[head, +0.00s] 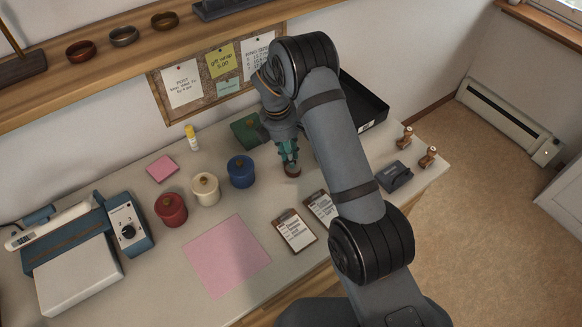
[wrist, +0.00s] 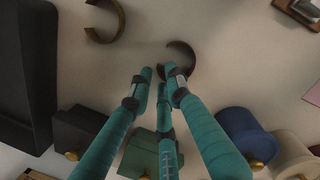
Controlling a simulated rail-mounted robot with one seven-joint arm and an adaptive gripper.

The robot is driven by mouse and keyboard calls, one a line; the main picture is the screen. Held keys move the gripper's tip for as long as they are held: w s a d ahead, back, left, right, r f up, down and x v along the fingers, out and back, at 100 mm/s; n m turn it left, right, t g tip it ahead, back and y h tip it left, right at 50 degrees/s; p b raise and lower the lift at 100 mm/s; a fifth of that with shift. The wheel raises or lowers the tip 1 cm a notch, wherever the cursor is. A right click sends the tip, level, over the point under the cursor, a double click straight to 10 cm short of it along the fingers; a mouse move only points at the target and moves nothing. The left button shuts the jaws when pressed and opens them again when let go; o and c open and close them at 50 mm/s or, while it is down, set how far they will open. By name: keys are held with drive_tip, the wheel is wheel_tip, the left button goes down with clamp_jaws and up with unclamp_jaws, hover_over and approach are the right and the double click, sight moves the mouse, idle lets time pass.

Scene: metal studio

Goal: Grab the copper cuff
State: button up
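A dark brown, copper-toned open cuff (wrist: 188,55) lies on the worktable just beyond my fingertips in the wrist view. In the head view this cuff (head: 293,172) shows as a small reddish-brown ring under my gripper (head: 289,160). In the wrist view my gripper (wrist: 160,77) points down with its teal fingers close around the cuff's near edge. A small gap shows between the fingertips. The near part of the cuff is partly hidden by the fingers, and I cannot tell whether they touch it. A second, brass-coloured cuff (wrist: 118,22) lies apart at the top.
A green box (head: 248,130), a blue pot (head: 241,171) and a black tray (head: 363,105) stand near my gripper. Two clipboards (head: 296,233) lie in front. Several round bowl-like or ring-like pieces (head: 124,37) sit on the wall shelf.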

drive_tip(key=shift+c, duration=1.3)
clamp_jaws()
